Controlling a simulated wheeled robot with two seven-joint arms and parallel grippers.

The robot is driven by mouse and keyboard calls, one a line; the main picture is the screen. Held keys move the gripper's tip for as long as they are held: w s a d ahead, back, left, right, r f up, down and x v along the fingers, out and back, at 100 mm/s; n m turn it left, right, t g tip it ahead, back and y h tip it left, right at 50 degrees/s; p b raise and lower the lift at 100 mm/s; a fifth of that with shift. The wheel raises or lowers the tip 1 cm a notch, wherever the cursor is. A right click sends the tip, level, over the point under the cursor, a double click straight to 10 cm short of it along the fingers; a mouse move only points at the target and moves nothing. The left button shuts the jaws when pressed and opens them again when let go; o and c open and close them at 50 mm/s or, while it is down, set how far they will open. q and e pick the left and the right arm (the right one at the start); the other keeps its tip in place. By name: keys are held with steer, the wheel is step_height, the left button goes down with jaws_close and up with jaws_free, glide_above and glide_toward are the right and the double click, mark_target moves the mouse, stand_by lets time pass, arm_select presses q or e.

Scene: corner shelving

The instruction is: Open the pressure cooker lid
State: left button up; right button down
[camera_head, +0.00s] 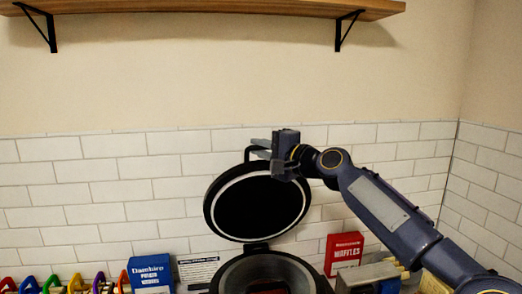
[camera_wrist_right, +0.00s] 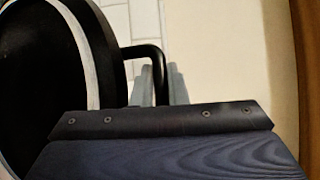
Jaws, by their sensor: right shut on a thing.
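The pressure cooker (camera_head: 228,284) stands at the bottom middle of the head view, with its dark inside showing. Its black round lid (camera_head: 257,208) with a pale inner ring is tilted up, nearly upright, on a hinge at the rim. My right gripper (camera_head: 268,150) is at the top edge of the lid, shut on the black lid handle (camera_head: 250,152). In the right wrist view the handle (camera_wrist_right: 157,68) runs from the lid (camera_wrist_right: 60,70) to the grey fingers (camera_wrist_right: 163,86). My left gripper is out of view.
A blue box (camera_head: 151,274) and a white printed card (camera_head: 198,270) stand left of the cooker. A red waffles box (camera_head: 343,252) stands right of it. Several coloured items line the lower left. A wooden shelf (camera_head: 200,8) hangs above; the tiled wall (camera_head: 100,190) is close behind.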

steer(key=shift+w+a+r+p, duration=0.15)
steer(key=shift+w+a+p, duration=0.2)
steer(key=shift+w, duration=0.55)
steer(key=c, duration=1.5)
jaws_free()
steer(key=shift+a, duration=0.15)
steer(key=shift+o, duration=0.2)
steer(key=shift+d, duration=0.25)
steer(key=b+v, duration=0.4)
steer(key=v, duration=0.3)
steer(key=shift+s+d+b, duration=0.15)
steer(key=shift+s+b, duration=0.1)
steer(key=shift+b, duration=0.05)
